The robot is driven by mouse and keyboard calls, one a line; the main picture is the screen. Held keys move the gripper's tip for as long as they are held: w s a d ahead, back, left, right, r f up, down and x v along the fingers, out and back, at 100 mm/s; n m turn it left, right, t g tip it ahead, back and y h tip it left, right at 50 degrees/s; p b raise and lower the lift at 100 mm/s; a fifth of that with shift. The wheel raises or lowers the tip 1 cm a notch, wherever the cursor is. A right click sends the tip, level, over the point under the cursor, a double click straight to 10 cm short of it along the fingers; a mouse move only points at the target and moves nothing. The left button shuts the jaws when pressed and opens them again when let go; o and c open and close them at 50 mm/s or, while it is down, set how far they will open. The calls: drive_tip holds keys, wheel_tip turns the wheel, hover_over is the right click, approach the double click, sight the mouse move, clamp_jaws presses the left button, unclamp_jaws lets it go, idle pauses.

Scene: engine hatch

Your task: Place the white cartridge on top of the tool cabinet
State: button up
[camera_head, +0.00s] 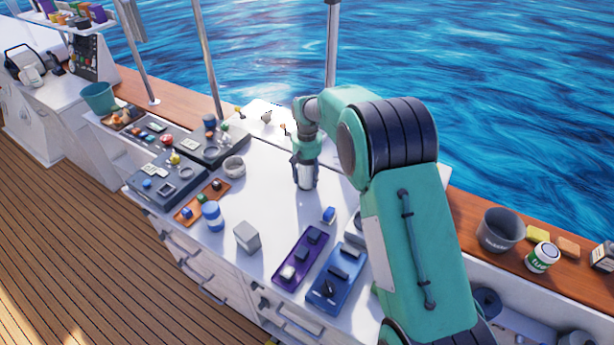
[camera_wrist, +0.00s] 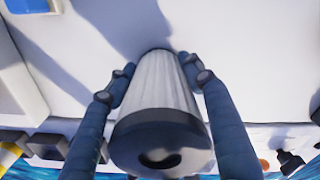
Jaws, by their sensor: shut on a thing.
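The white cartridge (camera_wrist: 160,88) is a pleated cylinder with a dark end cap; in the head view its pale lower part (camera_head: 307,180) shows below my gripper. My gripper (camera_head: 303,160) is shut on it, with one finger on each side of the cartridge in the wrist view. The cartridge is about upright over the bare white top of the drawer cabinet (camera_head: 250,200), which looks like the tool cabinet. Its lower end is at or very near that top; I cannot tell whether it touches. My arm hides part of the cabinet's right side.
A purple tray (camera_head: 302,256) and a blue tray (camera_head: 336,279) lie in front. Dark trays (camera_head: 167,178) fill the far left. Bare top surrounds the cartridge.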

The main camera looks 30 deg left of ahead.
drive_tip(key=shift+f, duration=0.1)
drive_tip(key=o, duration=1.2)
drive_tip(key=shift+o, duration=0.2)
wheel_tip(320, 180, up, 12)
drive_tip(key=shift+r+p, duration=0.1)
drive_tip(key=shift+p, duration=1)
